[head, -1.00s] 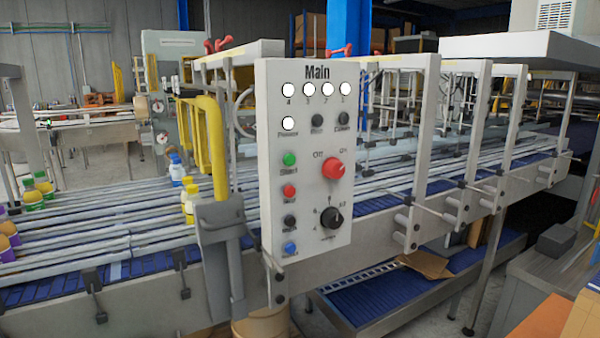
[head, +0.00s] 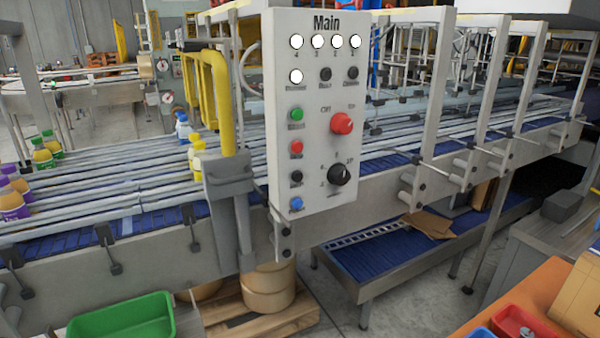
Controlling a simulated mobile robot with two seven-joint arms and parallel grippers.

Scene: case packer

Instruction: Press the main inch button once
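The panel headed "Main" (head: 318,110) stands upright in the middle of the head view, facing me. Down its left side run a green button (head: 296,114), a red button (head: 296,146), a small black button (head: 296,176) and a blue button (head: 296,203). Their labels are too blurred to read, so I cannot tell for sure which is inch. A red knob (head: 341,123) and a black selector knob (head: 339,175) sit to their right. White lamps (head: 297,76) and two dark round controls (head: 325,74) are above. Neither of my grippers is in view.
A conveyor (head: 150,180) carrying bottles runs behind the panel. A yellow rail (head: 221,90) and grey bracket (head: 229,185) stand just left of it. Below are a green bin (head: 122,318), a pallet (head: 262,325) and a lower conveyor (head: 390,262). Open floor shows between them.

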